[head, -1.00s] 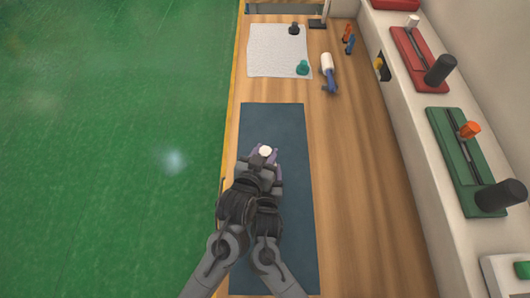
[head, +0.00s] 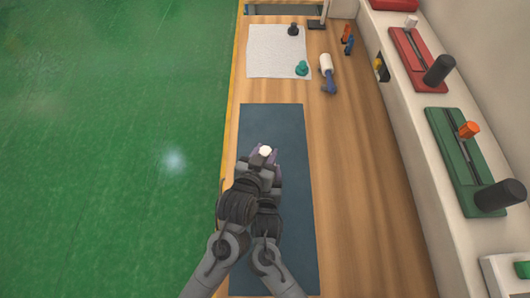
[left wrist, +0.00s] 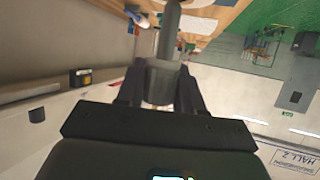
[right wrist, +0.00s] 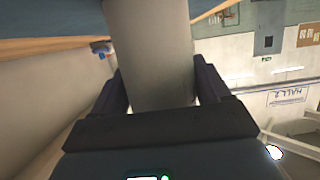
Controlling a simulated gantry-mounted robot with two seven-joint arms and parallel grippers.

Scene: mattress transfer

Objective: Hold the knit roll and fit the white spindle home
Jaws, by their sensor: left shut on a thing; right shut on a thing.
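My left gripper (head: 263,155) is over the dark mat in the head view, with a small round white end, likely the white spindle (head: 265,150), between its fingertips. In the left wrist view its fingers are shut on a grey-looking cylinder with a narrower stem, likely the same spindle (left wrist: 171,45). In the right wrist view my right gripper (right wrist: 155,95) is shut on a thick pale cylinder, likely the knit roll (right wrist: 150,45). In the head view the right gripper and roll are mostly hidden under the left gripper. I cannot tell how far the spindle sits in the roll.
The dark blue mat (head: 285,215) lies on the wooden bench. A white cloth (head: 275,60), a teal knob-shaped piece (head: 302,69) and a blue-handled roller (head: 327,75) are farther back. A ledge with red (head: 412,55) and green (head: 455,150) fixtures runs along the right.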

